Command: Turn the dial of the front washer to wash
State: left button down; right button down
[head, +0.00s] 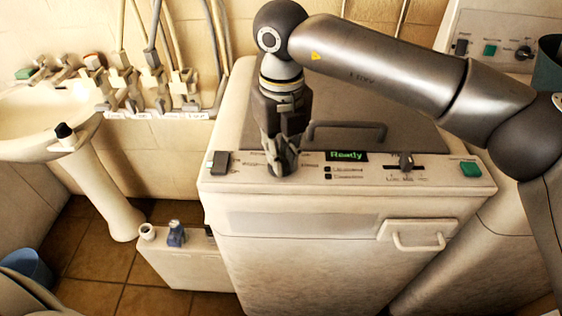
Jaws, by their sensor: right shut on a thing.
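The front washer (330,262) is a white box-shaped machine in the middle of the head view. Its top front panel has a green display (346,156) reading "Ready". My right gripper (283,168) points down onto the panel, left of the display. It is shut at the place between the panel's printed labels, on what seems to be the dial, which the fingers hide. I cannot read the dial's setting. My left gripper is not in view.
The panel also has a dark switch (218,162) at its left, a slider knob (406,160) and a green button (470,169). A dark lid handle (346,127) stands behind the display. A second machine (490,45) is behind right. A sink (45,115) is at left.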

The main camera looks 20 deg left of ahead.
jog(key=n+b, duration=0.1)
jog(key=n, duration=0.3)
jog(key=shift+w+n+b, duration=0.1)
jog(key=shift+n+b, duration=0.2)
jog(key=shift+b, duration=0.1)
jog(key=n, duration=0.2)
jog(key=shift+n, duration=0.3)
jog(key=shift+w+n+b, duration=0.15)
jog(key=shift+n+b, duration=0.2)
jog(key=shift+n, duration=1.25)
jog(key=c, duration=1.5)
grip_release()
jog(key=shift+o, duration=0.2)
